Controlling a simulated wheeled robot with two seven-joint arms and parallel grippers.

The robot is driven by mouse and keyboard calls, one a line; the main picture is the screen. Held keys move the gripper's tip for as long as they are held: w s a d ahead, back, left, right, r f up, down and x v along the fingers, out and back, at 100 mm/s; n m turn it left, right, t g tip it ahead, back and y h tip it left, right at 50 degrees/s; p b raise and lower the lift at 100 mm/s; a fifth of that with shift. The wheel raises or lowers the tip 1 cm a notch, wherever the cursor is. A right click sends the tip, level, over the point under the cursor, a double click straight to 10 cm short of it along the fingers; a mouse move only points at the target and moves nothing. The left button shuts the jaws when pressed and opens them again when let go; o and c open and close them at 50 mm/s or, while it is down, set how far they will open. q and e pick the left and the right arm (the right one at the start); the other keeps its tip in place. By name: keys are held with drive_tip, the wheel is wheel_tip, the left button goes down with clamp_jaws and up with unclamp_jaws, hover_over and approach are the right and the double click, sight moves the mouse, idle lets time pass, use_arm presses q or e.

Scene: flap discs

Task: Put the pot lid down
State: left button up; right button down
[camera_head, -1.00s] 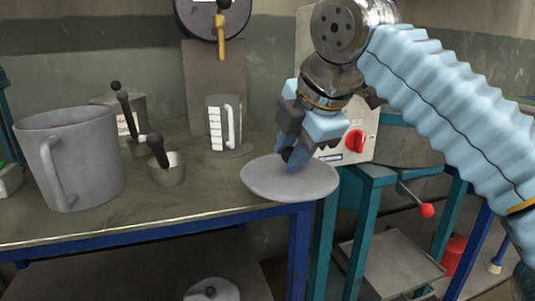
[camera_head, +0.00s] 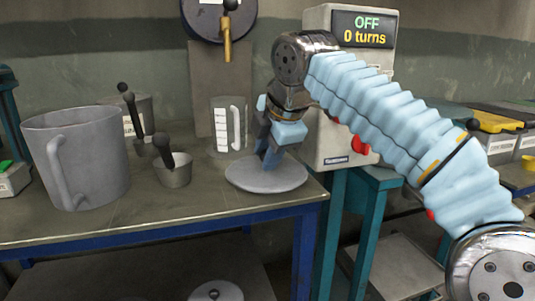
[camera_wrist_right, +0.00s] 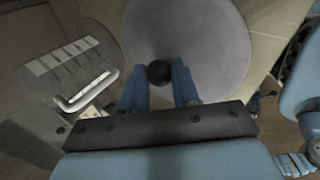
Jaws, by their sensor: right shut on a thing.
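The pot lid is a flat grey disc (camera_head: 285,180) with a dark round knob; in the head view it is at the right end of the workbench, close over or on the top. I cannot tell whether it touches the bench. My right gripper (camera_head: 268,158) is above the lid, shut on its knob. In the right wrist view the lid (camera_wrist_right: 205,35) fills the upper middle, with the knob between the blue fingers (camera_wrist_right: 159,80). A large grey pot (camera_head: 95,165) with a side handle stands open at the bench's left. My left gripper is not in view.
A measuring jug (camera_head: 229,125) stands just behind and left of the lid. A small metal cup (camera_head: 173,172) with a dark-handled tool is farther left. A machine (camera_head: 350,110) reading "OFF 0 turns" stands at the right. Another lid (camera_head: 215,290) is below the bench.

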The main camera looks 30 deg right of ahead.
drive_tip(key=shift+f, duration=0.1)
drive_tip(key=c, duration=0.8)
unclamp_jaws()
drive_tip(key=p+v, duration=0.4)
drive_tip(key=v, duration=0.8)
